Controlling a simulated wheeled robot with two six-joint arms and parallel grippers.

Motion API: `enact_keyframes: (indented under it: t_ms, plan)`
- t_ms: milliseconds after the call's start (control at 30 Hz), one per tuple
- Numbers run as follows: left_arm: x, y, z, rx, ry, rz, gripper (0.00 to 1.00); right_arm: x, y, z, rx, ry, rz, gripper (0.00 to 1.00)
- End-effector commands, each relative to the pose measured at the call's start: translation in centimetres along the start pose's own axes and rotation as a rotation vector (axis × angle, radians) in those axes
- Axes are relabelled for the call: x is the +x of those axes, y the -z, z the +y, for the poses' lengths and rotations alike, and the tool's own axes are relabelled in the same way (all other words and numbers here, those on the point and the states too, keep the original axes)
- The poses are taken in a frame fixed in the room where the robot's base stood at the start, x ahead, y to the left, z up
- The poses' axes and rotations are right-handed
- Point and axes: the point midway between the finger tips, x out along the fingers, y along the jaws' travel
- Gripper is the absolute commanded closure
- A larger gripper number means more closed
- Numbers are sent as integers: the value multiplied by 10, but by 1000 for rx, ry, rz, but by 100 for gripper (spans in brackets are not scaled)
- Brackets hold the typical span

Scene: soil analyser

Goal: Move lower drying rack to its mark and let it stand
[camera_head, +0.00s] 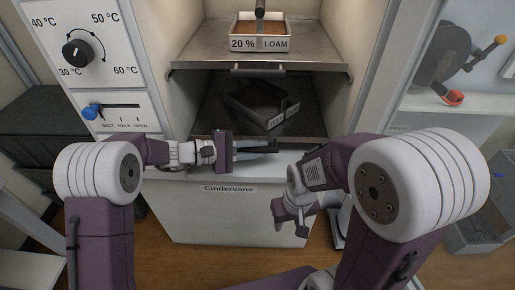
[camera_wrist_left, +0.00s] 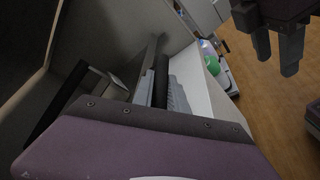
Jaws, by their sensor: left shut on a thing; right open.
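The lower drying rack (camera_head: 225,122) is a dark metal shelf low in the open oven cabinet. A dark, empty-looking tray (camera_head: 262,104) with a white label sits on it, turned at an angle. My left gripper (camera_head: 268,148) is at the rack's front edge, shut on what looks like its dark front bar; the bar also shows in the left wrist view (camera_wrist_left: 161,78). The fingers partly hide the bar. My right gripper (camera_head: 292,218) is open and empty, in front of the cabinet and below the rack. I cannot make out the mark.
The upper rack (camera_head: 205,52) above holds a tray labelled 20 % LOAM (camera_head: 258,42). A temperature dial (camera_head: 77,53) and a blue slider (camera_head: 92,111) are on the left panel. A shelf with a red object (camera_head: 452,97) stands right. The cabinet's white front (camera_head: 215,215) lies below.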

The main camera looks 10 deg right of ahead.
Motion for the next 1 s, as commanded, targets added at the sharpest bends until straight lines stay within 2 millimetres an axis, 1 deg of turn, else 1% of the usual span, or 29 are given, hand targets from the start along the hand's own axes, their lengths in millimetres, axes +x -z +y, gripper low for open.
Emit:
enact_keyframes:
  t_ms: [33,167,200,233,267,567,667,800,900,1000]
  plan:
    - [-1,2,4,7,-7,8,100,0,0,0,0,0,0,56]
    - [-1,2,4,8,-9,9,100,0,0,0,0,0,0,56]
    - [-1,2,4,8,-9,10,74,0,0,0,0,0,0,56]
    - [-1,2,4,8,-9,9,65,0,0,0,0,0,0,56]
    - [-1,2,4,8,-9,9,60,0,0,0,0,0,0,56]
    - [-3,1,4,5,-6,6,60,-2,0,0,0,0,0,56]
    - [-18,1,6,5,-7,9,60,-9,1,0,0,0,0,56]
    - [-51,0,7,4,-9,10,60,-21,2,0,0,0,0,56]
    - [-71,0,6,5,-8,9,60,-27,3,0,0,0,0,56]
    - [-84,1,5,5,-8,8,60,-30,3,-1,0,0,0,56]
